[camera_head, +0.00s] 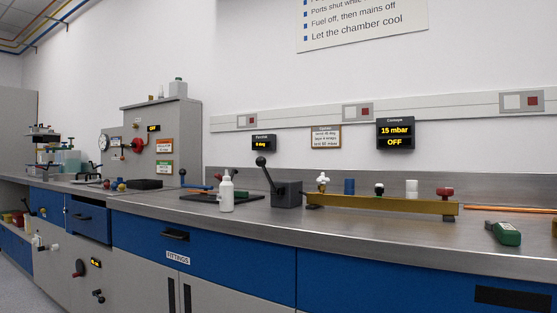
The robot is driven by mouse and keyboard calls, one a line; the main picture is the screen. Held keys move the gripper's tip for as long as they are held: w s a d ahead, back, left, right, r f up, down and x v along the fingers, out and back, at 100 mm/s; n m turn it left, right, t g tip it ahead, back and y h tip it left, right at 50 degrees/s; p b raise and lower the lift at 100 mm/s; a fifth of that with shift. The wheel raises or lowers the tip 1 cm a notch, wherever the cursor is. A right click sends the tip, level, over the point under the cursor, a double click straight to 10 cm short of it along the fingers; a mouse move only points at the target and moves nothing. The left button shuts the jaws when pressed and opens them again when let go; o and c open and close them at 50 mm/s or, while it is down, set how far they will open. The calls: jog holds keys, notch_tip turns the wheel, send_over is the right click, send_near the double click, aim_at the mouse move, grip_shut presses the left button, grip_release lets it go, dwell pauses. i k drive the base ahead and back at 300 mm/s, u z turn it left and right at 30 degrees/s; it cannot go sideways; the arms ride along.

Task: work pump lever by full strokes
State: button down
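A dark grey block (287,194) stands on the steel bench near the middle. A black lever (267,174) with a ball knob (261,161) rises from it, tilted up and to the left. This looks like the pump lever. A small display (263,143) on the wall behind it reads what looks like 0 deg. A larger display (395,133) to the right reads 15 mbar and OFF. My gripper is not in view, and nothing is seen touching the lever.
A white bottle (226,194) stands just left of the block. A brass bar (382,204) with several fittings runs to its right. A green device (503,233) lies further right. A grey cabinet (168,137) stands at the left. The bench's front edge is mostly clear.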

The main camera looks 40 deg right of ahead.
aim_at(260, 161)
jog(key=k, duration=1.25)
jog(key=z, duration=0.5)
jog(key=i, duration=1.7)
jog(key=u, duration=0.65)
